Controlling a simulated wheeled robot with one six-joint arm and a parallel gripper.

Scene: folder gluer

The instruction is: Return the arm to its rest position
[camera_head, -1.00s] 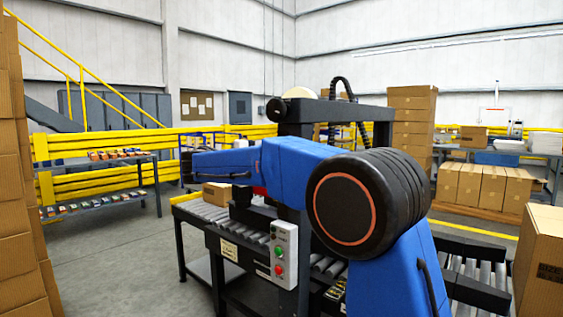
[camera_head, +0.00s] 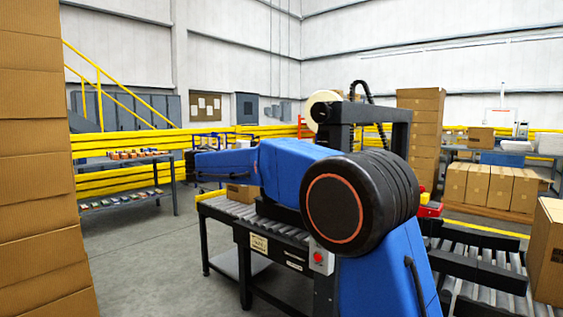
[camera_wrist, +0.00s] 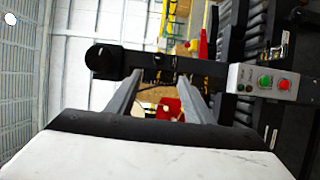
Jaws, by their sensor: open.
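My blue arm stretches leftward across the middle of the head view, with its big black elbow joint in front. My gripper (camera_head: 190,163) is at its far left end, small and dark there. In the wrist view my gripper (camera_wrist: 160,82) shows two grey fingers spread apart with nothing held between them. Beyond the fingers are a black machine frame (camera_wrist: 150,62) and a red part (camera_wrist: 168,108), apparently at some distance. Part of the machine is hidden behind my arm in the head view.
A roller conveyor (camera_head: 228,211) and black machine frame (camera_head: 372,112) stand close behind my arm. A control box (camera_head: 321,258) is partly hidden by the elbow. Tall stacked cartons (camera_head: 35,160) stand close at left, a carton (camera_head: 546,250) at right. Open floor lies front left.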

